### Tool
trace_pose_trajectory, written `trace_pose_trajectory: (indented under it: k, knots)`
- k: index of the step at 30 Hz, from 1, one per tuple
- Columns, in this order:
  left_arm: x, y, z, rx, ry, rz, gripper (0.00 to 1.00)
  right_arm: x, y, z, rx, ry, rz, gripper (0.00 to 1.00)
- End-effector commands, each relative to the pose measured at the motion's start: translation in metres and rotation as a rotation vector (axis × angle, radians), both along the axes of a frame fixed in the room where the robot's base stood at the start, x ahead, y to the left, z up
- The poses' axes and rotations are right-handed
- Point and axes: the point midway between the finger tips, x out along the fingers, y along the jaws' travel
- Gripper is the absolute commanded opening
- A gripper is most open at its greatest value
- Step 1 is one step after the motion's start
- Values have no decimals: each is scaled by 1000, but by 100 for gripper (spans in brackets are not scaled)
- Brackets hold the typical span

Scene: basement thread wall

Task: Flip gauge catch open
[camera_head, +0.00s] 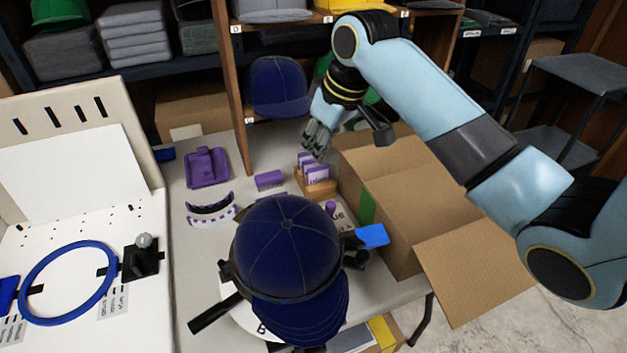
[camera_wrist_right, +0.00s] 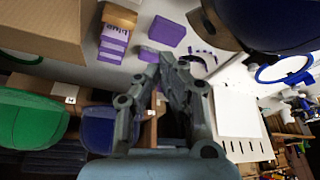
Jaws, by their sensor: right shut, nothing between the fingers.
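A navy cap (camera_head: 287,245) sits on a round frame with a dark band, brim toward me. A bright blue tab (camera_head: 371,236) sticks out at the band's right side, beside black clamp parts (camera_head: 353,252); I cannot tell whether this is the gauge catch or how it is set. My right gripper (camera_head: 314,143) is shut and empty, held above the back of the table beyond the cap, apart from the blue tab. In the right wrist view its fingertips (camera_wrist_right: 163,62) meet. My left gripper is not in view.
A small wooden holder with purple cards (camera_head: 315,178) stands near the gripper. An open cardboard box (camera_head: 405,190) is at right. A purple case (camera_head: 206,167) lies at the back left. A white machine with a blue hoop (camera_head: 68,284) fills the left. Shelves stand behind.

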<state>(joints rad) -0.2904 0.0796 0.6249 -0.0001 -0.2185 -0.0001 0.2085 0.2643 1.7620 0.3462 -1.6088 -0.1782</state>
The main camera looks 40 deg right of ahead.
Motion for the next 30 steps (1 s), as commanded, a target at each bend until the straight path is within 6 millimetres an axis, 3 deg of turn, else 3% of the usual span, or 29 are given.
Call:
trace_pose_trajectory:
  k: [6,11,18,24,30]
  knots:
    - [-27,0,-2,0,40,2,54,0,0,-1,0,0,0,0]
    - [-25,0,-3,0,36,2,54,4,1,-13,1,1,-1,0]
    - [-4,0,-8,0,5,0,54,20,6,-58,2,2,0,0]
    - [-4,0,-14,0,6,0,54,33,9,-97,2,2,0,0]
    - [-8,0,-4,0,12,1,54,5,1,-98,-1,0,1,0]
